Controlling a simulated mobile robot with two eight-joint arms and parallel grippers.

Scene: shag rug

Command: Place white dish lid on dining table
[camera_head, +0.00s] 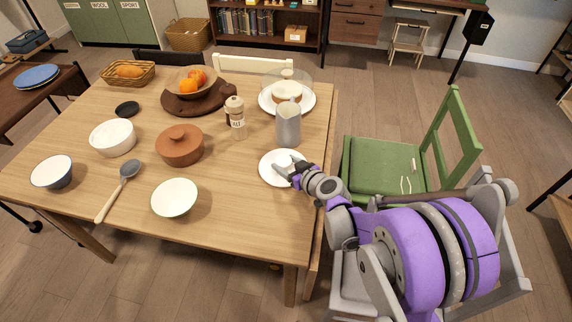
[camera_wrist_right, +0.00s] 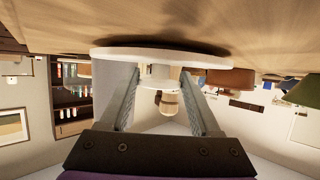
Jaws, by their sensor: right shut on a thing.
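The white dish lid (camera_head: 268,171) is a round flat disc at the right side of the wooden dining table (camera_head: 240,208). My right gripper (camera_head: 289,169) reaches in from the right and is shut on the lid's knob. In the right wrist view, the two fingers of my right gripper (camera_wrist_right: 160,77) close on the knob beneath the white disc (camera_wrist_right: 118,53), with the tabletop (camera_wrist_right: 100,18) close against it in that upturned picture. I cannot tell whether the lid touches the table. My left gripper is not in view.
A grey pitcher (camera_head: 288,125) stands just behind the lid, with a covered cake plate (camera_head: 266,104) beyond. A salt mill (camera_head: 236,117), brown pot (camera_head: 180,149) and pale green bowl (camera_head: 175,197) are to the left. A green chair (camera_head: 385,165) stands right of the table. The table's front right is clear.

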